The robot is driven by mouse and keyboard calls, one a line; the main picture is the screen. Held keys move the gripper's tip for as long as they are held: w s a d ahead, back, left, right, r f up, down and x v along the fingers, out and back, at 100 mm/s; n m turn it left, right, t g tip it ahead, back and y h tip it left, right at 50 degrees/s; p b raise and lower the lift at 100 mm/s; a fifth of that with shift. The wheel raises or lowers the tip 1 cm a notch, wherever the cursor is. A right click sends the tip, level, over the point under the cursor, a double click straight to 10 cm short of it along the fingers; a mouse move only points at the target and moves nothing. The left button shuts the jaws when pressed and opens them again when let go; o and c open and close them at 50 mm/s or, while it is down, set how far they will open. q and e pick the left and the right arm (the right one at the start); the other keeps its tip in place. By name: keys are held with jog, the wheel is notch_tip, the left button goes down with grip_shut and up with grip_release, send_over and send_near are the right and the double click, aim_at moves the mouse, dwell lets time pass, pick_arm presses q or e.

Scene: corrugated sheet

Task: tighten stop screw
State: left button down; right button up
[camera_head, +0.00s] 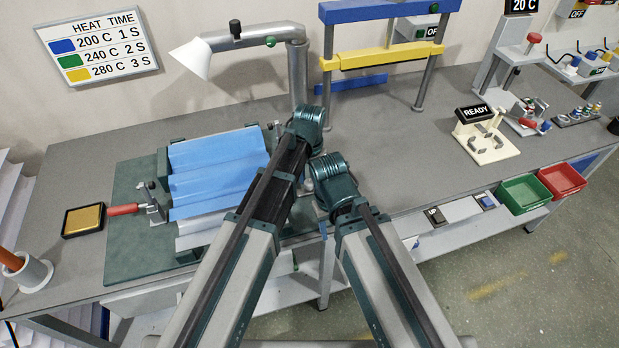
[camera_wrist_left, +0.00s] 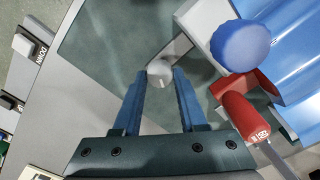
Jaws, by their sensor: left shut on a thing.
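The stop screw (camera_wrist_left: 160,72) shows in the left wrist view as a small round grey head on a plate beside the dark green bench plate. My left gripper (camera_wrist_left: 160,82) has its two blue fingers on either side of this head and is shut on it. A blue knob (camera_wrist_left: 240,45) and a red block with a red handle (camera_wrist_left: 246,117) are close to the right. In the head view, my left arm covers the screw and its own jaws. My right wrist (camera_head: 335,185) shows beside it, but its jaws are hidden.
A blue corrugated sheet (camera_head: 218,165) lies on the green fixture (camera_head: 125,255). A red-handled part (camera_head: 125,209) and a yellow pad (camera_head: 84,220) are at its left. A lamp (camera_head: 190,59) and a blue-yellow frame (camera_head: 385,57) stand behind.

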aim_at(310, 182)
pick_arm(q)
jog(key=m, duration=1.1)
jog(key=shift+s+m, duration=0.1)
jog(key=shift+m, duration=0.3)
dwell(0.4)
jog(key=shift+c, duration=2.3)
grip_release()
jog(key=shift+r, duration=0.1)
notch_tip(310, 182, up, 14)
jog(key=p, duration=1.3)
jog(key=shift+f+p, duration=0.2)
jog(key=shift+p, duration=0.2)
